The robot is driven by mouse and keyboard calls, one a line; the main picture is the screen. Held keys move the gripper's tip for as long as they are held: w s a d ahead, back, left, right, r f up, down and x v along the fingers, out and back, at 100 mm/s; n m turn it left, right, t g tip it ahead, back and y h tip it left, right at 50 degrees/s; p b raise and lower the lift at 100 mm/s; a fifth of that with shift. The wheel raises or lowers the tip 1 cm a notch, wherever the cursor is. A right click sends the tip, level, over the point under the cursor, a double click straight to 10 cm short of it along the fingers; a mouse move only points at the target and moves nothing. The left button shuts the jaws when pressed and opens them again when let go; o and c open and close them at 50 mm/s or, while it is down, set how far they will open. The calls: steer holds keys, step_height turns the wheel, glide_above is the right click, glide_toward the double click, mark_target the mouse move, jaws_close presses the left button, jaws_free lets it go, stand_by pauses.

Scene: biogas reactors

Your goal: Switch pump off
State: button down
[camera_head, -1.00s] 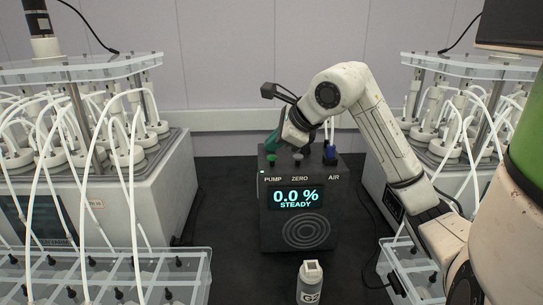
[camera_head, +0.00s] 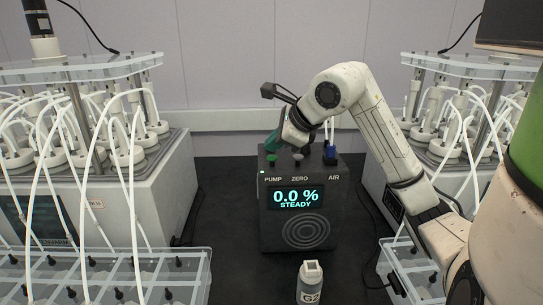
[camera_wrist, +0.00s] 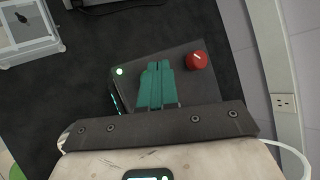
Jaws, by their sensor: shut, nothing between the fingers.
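The dark analyser box (camera_head: 300,237) stands on the black bench; its screen (camera_head: 297,196) reads "0.0 %" and "STEADY". A green knob (camera_head: 271,160) sits above the word PUMP, and a small green light glows beside that word. A pale knob (camera_head: 298,158) is above ZERO and a blue one (camera_head: 331,153) above AIR. My gripper (camera_head: 269,143) has teal fingers, shut and empty, just above and behind the PUMP knob; I cannot tell whether they touch it. In the wrist view the shut fingers (camera_wrist: 158,82) lie over the box top, between a green light (camera_wrist: 120,71) and a red knob (camera_wrist: 197,61).
Reactor units with white tubes stand on the left (camera_head: 135,190) and right (camera_head: 455,125). Clear racks stand in front of them. A small bottle marked G2 (camera_head: 311,284) stands in front of the box. Bare black bench shows on both sides of the box.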

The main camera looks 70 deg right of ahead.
mark_target(275, 158)
steer(key=shift+f, duration=0.2)
steer(key=shift+f+b, duration=0.3)
steer(key=shift+b, duration=0.5)
steer(key=shift+f+b, duration=0.5)
steer(key=shift+b, duration=0.15)
stand_by(0.6)
steer(key=shift+r, duration=0.15)
steer(key=shift+r+p, duration=0.4)
steer(key=shift+r, duration=0.45)
step_height(275, 158, up, 6)
steer(key=p, duration=0.2)
stand_by(0.3)
stand_by(2.1)
